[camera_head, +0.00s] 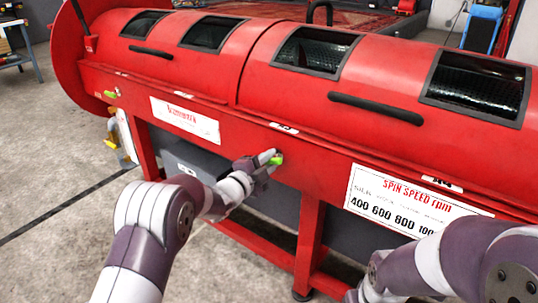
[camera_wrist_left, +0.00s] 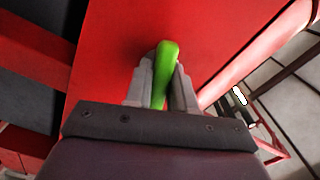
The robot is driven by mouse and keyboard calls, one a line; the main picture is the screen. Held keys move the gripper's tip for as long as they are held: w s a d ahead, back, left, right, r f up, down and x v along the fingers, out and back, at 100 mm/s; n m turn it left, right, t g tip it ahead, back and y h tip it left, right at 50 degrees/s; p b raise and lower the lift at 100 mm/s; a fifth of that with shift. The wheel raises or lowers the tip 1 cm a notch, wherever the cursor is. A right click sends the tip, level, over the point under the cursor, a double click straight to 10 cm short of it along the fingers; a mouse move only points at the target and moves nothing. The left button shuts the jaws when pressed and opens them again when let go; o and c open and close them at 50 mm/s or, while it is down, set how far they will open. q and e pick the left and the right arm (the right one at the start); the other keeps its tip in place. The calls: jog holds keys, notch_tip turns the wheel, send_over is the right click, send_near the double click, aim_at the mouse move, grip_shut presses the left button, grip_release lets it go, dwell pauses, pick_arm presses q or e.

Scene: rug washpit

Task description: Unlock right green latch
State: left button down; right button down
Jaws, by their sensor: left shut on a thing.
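A green latch (camera_head: 277,159) sits on the front rail of the long red machine (camera_head: 240,100), near the middle of the head view. My left gripper (camera_head: 268,158) is at this latch. In the left wrist view the green latch (camera_wrist_left: 165,66) stands between the two grey fingers (camera_wrist_left: 160,85), which are shut on it. Another green latch (camera_head: 110,94) is on the machine's far left end, with nothing touching it. My right arm (camera_head: 460,265) shows at the lower right; its gripper is out of the frame.
The machine has black lid handles (camera_head: 375,108) and dark mesh windows (camera_head: 475,85). A white spin speed sign (camera_head: 415,200) is on the front, right of the gripped latch. Red legs (camera_head: 308,245) stand below. The concrete floor (camera_head: 60,180) at left is largely clear.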

pick_arm(q)
jog(key=n+p, duration=0.3)
jog(key=shift+r+n, duration=0.15)
jog(key=shift+n, duration=0.25)
jog(key=n+p, duration=0.2)
jog(key=n, duration=0.1)
jog(key=shift+n+p, duration=0.3)
jog(key=n+p, duration=0.2)
jog(key=n, duration=0.1)
jog(key=shift+f+n+p, duration=0.2)
jog(key=shift+n+p, duration=0.6)
jog(key=shift+n, duration=0.9)
jog(key=c, duration=1)
grip_release()
jog(key=shift+c, duration=0.2)
